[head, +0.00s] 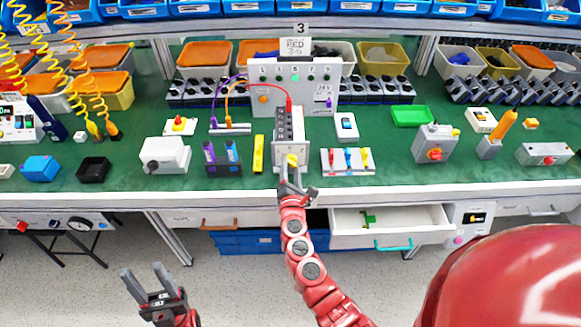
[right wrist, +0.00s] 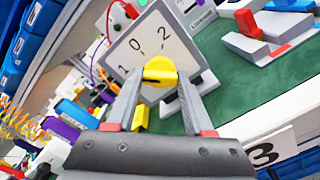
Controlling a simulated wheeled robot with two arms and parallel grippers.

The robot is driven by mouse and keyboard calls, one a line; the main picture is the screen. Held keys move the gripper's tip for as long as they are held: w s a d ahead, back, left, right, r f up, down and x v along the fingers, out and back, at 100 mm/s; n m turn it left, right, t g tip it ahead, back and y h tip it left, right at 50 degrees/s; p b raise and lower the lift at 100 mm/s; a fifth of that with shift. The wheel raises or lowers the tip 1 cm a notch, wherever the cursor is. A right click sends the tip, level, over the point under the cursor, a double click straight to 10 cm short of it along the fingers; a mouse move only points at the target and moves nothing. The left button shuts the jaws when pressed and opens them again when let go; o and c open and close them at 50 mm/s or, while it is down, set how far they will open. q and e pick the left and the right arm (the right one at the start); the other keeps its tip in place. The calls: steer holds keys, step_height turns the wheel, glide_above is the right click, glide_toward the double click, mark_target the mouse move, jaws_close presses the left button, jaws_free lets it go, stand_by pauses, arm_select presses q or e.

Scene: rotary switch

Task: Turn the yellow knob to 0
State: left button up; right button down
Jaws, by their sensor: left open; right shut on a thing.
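The yellow knob (right wrist: 160,72) sits on a pale square dial plate (right wrist: 140,42) marked 1, 0 and 2, which looks tilted in the right wrist view. A dark line on the knob points roughly toward the 1; its exact angle is hard to tell. In the head view the knob (head: 292,159) is on the front of a grey switch box (head: 289,145) at the bench's middle. My right gripper (head: 292,180) is at the box front, its fingers (right wrist: 157,92) shut on the knob's sides. My left gripper (head: 143,271) is open and empty, low in front of the bench.
A yellow block (head: 258,153) stands left of the box, and a board with coloured levers (head: 348,161) stands to the right. A panel with cables (head: 325,90) is behind. An open drawer (head: 392,225) juts out below the bench, right of my right arm.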

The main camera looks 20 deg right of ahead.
steer(key=shift+f+m+b, duration=0.25)
steer(key=shift+m+b, duration=2.1)
steer(key=shift+m, duration=0.05)
steer(key=shift+r+m+b, duration=0.15)
steer(key=shift+m+b, duration=1.45)
steer(key=shift+m, duration=0.3)
steer(key=shift+c, duration=1.4)
jaws_free()
